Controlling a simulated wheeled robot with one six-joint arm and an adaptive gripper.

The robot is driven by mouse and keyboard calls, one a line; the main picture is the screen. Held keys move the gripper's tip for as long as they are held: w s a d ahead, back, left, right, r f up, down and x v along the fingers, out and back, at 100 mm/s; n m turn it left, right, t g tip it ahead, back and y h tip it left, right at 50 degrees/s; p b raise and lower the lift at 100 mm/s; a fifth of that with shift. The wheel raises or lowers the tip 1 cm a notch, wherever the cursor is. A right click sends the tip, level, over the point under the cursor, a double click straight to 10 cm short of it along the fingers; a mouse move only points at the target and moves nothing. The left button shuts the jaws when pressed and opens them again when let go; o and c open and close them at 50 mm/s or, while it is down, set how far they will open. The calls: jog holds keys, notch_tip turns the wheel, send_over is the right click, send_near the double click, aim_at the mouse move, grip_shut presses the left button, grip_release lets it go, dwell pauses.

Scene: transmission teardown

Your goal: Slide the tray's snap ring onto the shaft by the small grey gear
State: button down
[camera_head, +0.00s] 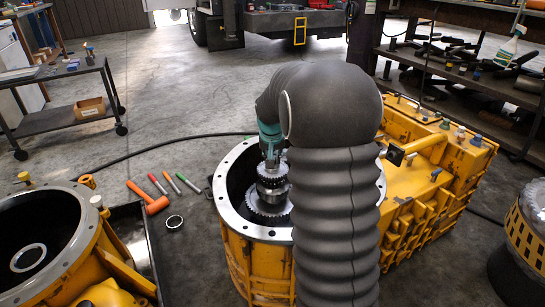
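A stack of grey gears (268,200) stands upright on a shaft inside the round yellow housing with a grey flange (229,212). A smaller grey gear (272,170) sits near the top of the stack. My gripper (270,153), below a teal wrist part, points down at the top of the shaft. My dark arm covers its right side, and its fingers are too small to read. I cannot tell whether it holds a ring. A black tray (133,232) lies at the left, partly hidden by a yellow casing. I cannot make out a snap ring in it.
A second open yellow housing (62,272) is at the left. A large yellow gearbox (435,175) stands at the right. A cart (60,118) stands at the back left.

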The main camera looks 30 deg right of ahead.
jog(key=shift+f+b, duration=0.5)
jog(key=shift+f, duration=0.35)
jog(key=shift+c, duration=2.1)
grip_release()
jog(key=shift+r, duration=0.1)
jog(key=shift+r, duration=0.1)
notch_tip(320, 180, up, 8)
jog(key=p, duration=0.5)
